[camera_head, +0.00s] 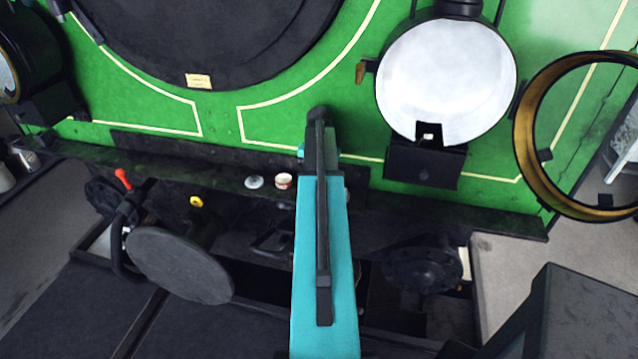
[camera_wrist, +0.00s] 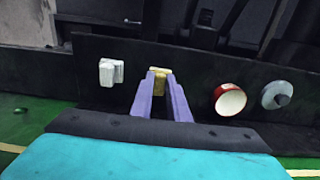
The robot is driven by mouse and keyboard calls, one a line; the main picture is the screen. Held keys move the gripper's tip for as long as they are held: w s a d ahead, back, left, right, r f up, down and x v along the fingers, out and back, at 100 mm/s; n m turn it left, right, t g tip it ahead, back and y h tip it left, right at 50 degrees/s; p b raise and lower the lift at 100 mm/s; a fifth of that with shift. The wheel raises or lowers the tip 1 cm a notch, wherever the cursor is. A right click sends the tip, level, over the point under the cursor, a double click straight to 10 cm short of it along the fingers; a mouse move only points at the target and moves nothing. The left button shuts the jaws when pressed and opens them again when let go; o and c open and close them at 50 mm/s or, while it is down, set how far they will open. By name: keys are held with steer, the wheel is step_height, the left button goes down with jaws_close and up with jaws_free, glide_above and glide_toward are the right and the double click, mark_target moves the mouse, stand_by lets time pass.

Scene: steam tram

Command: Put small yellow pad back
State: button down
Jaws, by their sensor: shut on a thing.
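The small yellow pad (camera_wrist: 159,81) shows in the wrist view between the tips of my gripper (camera_wrist: 161,80), which is shut on it. Only its end shows past the pale purple fingers. It is over or on the dark ledge (camera_wrist: 72,88); I cannot tell whether it touches. In the head view my teal arm hides the fingers and the pad.
On the ledge, a white block (camera_wrist: 110,72) stands on one side of my gripper. A red-and-white tin (camera_wrist: 229,99) and a grey lid-like piece (camera_wrist: 277,95) stand on the other. A large lamp (camera_head: 445,80) rises behind the ledge at right.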

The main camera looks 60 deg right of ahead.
steer(key=shift+f, duration=0.15)
steer(key=c, duration=1.7)
jaws_free()
steer(key=shift+r, duration=0.25)
steer(key=shift+r+b, duration=1.55)
steer(key=shift+r, duration=4.35)
